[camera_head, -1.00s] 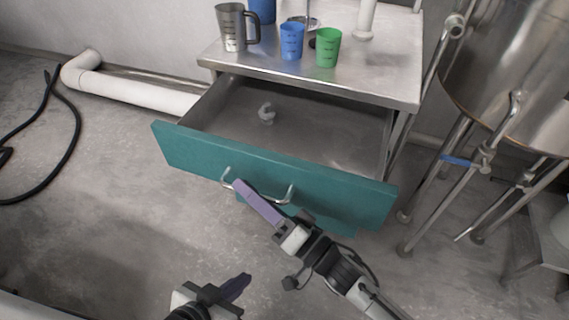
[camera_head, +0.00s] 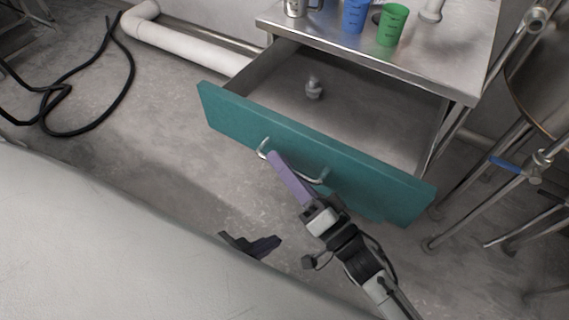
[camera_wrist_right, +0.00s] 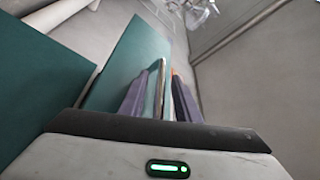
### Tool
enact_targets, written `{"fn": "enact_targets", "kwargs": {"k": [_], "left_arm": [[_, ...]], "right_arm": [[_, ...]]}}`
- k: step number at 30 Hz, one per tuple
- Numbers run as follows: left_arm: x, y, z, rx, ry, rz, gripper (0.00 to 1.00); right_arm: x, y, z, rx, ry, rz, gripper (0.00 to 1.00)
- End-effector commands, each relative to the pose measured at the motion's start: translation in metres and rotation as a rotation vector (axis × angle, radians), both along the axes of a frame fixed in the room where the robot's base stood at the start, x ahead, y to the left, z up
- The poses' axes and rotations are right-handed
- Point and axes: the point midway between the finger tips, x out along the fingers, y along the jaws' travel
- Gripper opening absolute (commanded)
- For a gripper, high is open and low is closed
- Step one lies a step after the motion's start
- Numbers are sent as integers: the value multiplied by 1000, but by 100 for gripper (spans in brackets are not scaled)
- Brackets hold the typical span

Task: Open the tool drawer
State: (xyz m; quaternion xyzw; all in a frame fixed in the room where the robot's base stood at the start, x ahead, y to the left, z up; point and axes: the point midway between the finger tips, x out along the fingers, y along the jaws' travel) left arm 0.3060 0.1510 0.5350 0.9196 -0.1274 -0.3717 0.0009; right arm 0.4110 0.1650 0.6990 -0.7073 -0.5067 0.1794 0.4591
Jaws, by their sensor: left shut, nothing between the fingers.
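The tool drawer (camera_head: 390,117) stands well open below the metal table top, with its teal front (camera_head: 375,180) facing me. A bent metal drawer handle (camera_head: 310,179) is on that front. My right gripper (camera_head: 277,163), with purple fingers, is at the left part of the handle. In the right wrist view the fingers (camera_wrist_right: 160,95) lie on both sides of the handle bar, close to the teal front, and appear shut on it. My left gripper (camera_head: 265,246) is shut and empty, low over the floor, apart from the drawer. A pale surface hides its rear.
A small grey object (camera_head: 314,88) lies in the drawer. A blue cup (camera_head: 355,15), a green cup (camera_head: 392,25) and a metal jug (camera_head: 296,8) stand on the table top (camera_head: 448,60). Metal stand legs (camera_head: 490,195) are at the right. A white pipe (camera_head: 190,42) and black hose (camera_head: 125,75) are at the left.

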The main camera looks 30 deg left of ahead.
Motion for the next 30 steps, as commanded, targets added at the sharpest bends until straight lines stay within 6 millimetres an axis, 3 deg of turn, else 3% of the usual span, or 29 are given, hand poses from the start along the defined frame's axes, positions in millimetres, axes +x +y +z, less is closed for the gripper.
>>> {"fn": "enact_targets", "kwargs": {"k": [5, 18, 23, 30], "left_arm": [[0, 0, 2, 1, 0, -1, 0], [-2, 1, 3, 10, 9, -6, 0], [-3, 2, 2, 12, 12, -5, 0], [-2, 2, 2, 11, 10, -5, 0]], "right_arm": [[-4, -8, -2, -1, 0, -1, 30], [-37, -77, -19, -2, 1, 0, 30], [-42, -89, -21, -1, 0, -1, 30], [-43, -91, -21, 1, -1, -1, 30]]}}
